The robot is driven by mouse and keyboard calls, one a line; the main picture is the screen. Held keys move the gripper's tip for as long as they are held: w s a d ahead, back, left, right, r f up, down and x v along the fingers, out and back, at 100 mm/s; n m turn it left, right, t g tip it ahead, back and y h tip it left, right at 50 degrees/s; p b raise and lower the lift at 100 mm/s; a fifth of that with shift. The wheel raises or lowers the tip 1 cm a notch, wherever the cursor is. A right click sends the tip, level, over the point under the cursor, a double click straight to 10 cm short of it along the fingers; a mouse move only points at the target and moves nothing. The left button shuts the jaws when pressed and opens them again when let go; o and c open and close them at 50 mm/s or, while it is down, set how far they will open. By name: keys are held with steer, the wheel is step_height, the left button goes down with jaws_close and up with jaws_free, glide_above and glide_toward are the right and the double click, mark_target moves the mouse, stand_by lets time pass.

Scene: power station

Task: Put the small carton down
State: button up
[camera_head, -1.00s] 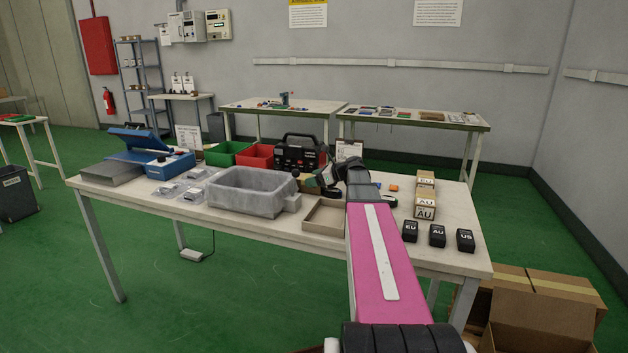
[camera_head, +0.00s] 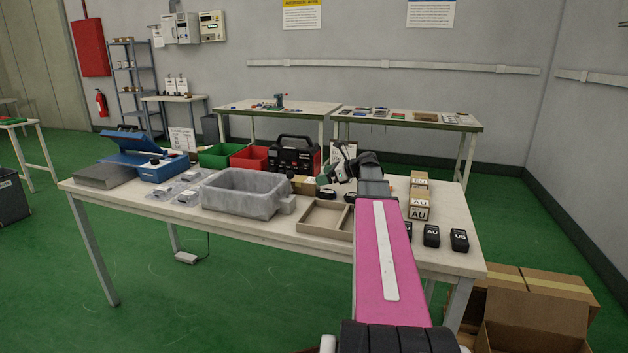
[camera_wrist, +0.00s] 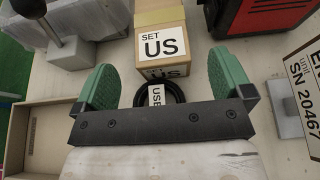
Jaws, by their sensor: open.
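The small carton (camera_wrist: 162,42), tan and labelled SET US, stands on the table in the wrist view. In the head view the carton (camera_head: 304,186) is near the far edge of the grey bin, partly hidden by my gripper. My gripper (camera_wrist: 163,68) is open, with a green finger to either side and a gap to the carton's near part. In the head view my gripper (camera_head: 325,178) is just right of the carton. Nothing is held.
A grey bin (camera_head: 245,190), a cardboard tray (camera_head: 322,217), a red-black machine (camera_head: 293,156), several AU-marked cartons (camera_head: 419,207) and black adapters (camera_head: 431,236) stand around.

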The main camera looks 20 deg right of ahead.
mark_target(313, 181)
steer(key=shift+o, duration=0.2)
steer(key=v, duration=0.4)
steer(key=shift+s+d+r, duration=0.1)
steer(key=shift+d, duration=0.05)
steer(key=shift+s+d+f, duration=0.25)
steer(key=shift+s+f, duration=0.2)
steer(key=shift+w+x, duration=0.2)
steer(key=shift+x, duration=5.25)
steer(key=shift+d+r, duration=0.15)
steer(key=c, duration=1.3)
